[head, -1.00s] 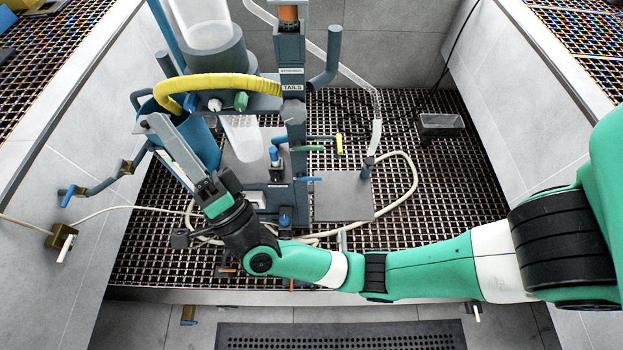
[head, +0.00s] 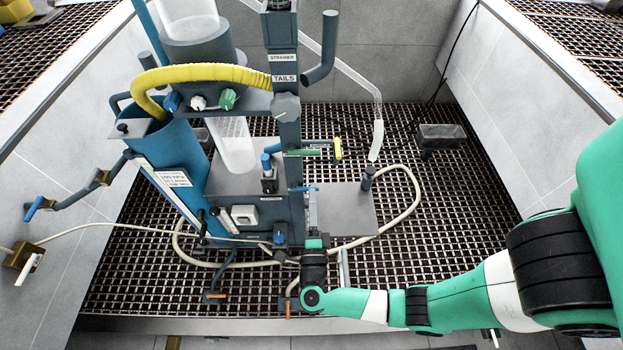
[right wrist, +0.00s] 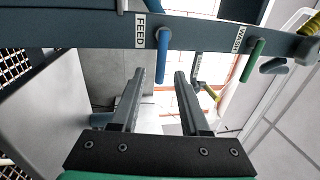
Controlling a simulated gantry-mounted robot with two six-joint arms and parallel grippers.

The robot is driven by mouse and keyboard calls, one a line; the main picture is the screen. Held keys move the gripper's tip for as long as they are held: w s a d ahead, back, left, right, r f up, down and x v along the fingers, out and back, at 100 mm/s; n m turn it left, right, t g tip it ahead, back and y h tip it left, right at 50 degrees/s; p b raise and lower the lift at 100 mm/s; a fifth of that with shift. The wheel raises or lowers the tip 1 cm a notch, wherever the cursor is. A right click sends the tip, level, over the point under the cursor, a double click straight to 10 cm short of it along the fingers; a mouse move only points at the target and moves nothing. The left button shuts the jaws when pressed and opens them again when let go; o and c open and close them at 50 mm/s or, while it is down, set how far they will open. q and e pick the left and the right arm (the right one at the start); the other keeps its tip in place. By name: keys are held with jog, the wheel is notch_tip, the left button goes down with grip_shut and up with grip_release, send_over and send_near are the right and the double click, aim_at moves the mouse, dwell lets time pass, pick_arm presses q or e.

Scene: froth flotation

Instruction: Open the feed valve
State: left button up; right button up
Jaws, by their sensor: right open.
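The feed valve's blue lever (right wrist: 162,58) sticks out from the grey post beside the FEED label (right wrist: 140,30) in the right wrist view. In the head view the blue lever (head: 304,188) points to the right from the post's lower part. My right gripper (head: 312,198) is upright just in front of the post, close to the lever. In the right wrist view my right gripper (right wrist: 160,73) is open and empty. The lever appears in the gap between its fingertips; I cannot tell whether it lies within their reach. My left gripper is out of view.
On the same post, a green lever (right wrist: 253,60) sits by the WASH label, with a yellow lever (right wrist: 208,91) nearby. A clear tube and a cream hose (head: 415,190) lie to the right. A grey plate (head: 345,215) is beside the post. Grating to the right is mostly open.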

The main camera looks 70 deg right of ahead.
jog(key=b+x, duration=0.1)
jog(key=x, duration=0.6)
grip_shut()
jog(key=shift+r, duration=0.15)
dwell(1.1)
